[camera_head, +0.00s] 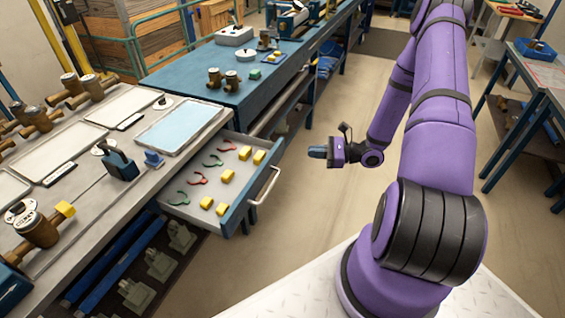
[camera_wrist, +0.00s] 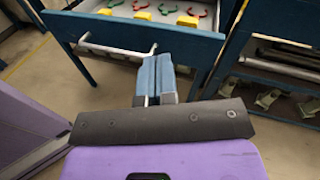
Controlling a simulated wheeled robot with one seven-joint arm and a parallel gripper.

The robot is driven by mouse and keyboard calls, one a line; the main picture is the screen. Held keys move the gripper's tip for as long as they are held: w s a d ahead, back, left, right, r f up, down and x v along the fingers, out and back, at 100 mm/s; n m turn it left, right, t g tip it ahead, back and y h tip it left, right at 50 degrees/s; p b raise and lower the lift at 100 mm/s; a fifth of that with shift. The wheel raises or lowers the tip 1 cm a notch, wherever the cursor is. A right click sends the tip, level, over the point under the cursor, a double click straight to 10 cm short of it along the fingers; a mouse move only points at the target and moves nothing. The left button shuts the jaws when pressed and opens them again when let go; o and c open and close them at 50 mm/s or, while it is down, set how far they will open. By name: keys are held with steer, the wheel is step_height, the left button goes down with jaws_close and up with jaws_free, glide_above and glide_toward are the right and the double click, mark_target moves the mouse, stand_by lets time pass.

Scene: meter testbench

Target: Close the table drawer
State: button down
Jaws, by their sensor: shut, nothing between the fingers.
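The table drawer (camera_head: 229,211) stands pulled out from the workbench, with a grey inside, a blue front and a pale bar handle (camera_head: 265,186). Yellow blocks and red and green hook-shaped pieces lie in it. My gripper (camera_head: 316,152) is shut and empty, in front of the drawer and to the right of the handle in the head view, apart from it. In the wrist view my gripper's blue fingers (camera_wrist: 157,76) are together and point at the drawer front (camera_wrist: 105,28).
The workbench top (camera_head: 90,185) carries trays, brass meters and a blue tool. A blue bench (camera_head: 185,80) with small meters stands behind it. The floor (camera_head: 300,215) in front of the drawer is clear. Another blue table (camera_head: 535,90) stands at the right.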

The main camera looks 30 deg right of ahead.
step_height(320, 180, down, 8)
steer(key=s+d+m+t+h, duration=0.2)
steer(key=m+t+h, duration=0.1)
steer(key=m+t, duration=0.15)
glide_toward(277, 158)
steer(key=shift+m, duration=0.45)
steer(key=x, duration=0.7)
steer(key=shift+w+a, duration=0.15)
steer(key=shift+a, duration=0.1)
steer(key=x, duration=1.6)
steer(key=f+x, duration=0.1)
steer(key=x, duration=0.8)
steer(key=shift+w+r, duration=0.1)
steer(key=shift+w, duration=0.05)
steer(key=shift+w+a+r, duration=0.1)
steer(key=shift+w+a, duration=0.15)
steer(key=shift+w+a+r, duration=0.1)
steer(key=shift+r, duration=0.05)
